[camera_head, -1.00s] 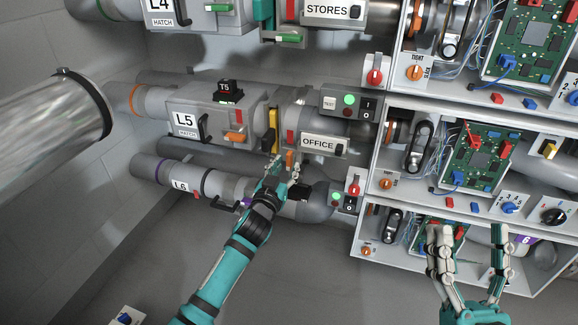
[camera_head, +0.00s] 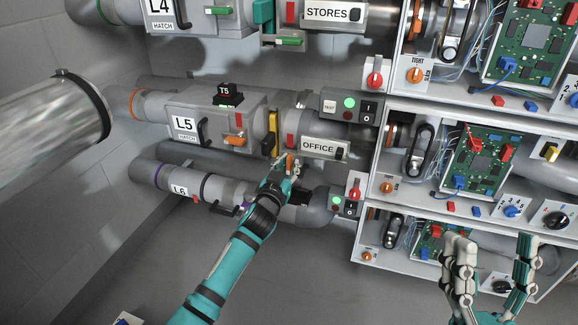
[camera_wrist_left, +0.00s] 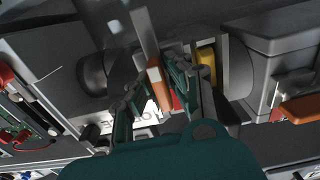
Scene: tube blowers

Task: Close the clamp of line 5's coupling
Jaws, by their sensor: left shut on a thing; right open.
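Line 5's housing, with its L5 plate (camera_head: 184,124), runs across the middle of the head view. Its coupling, between the housing and the OFFICE plate (camera_head: 318,146), has a yellow part (camera_head: 273,132) on its front. An orange clamp lever (camera_head: 290,160) hangs below the coupling. My left gripper (camera_head: 284,168) reaches it from below and is shut on it. In the left wrist view, the orange lever (camera_wrist_left: 159,82) sits between my two fingers, with the yellow part (camera_wrist_left: 206,66) beyond. The fingers hide part of the lever. My right gripper (camera_head: 491,243) is open and empty at the lower right.
Line 6's pipe (camera_head: 180,180) runs just below and behind my left gripper. An orange hatch handle (camera_head: 235,140) is to its upper left. Open electronics shelves (camera_head: 376,200) stand at the right. The floor area at lower centre is clear.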

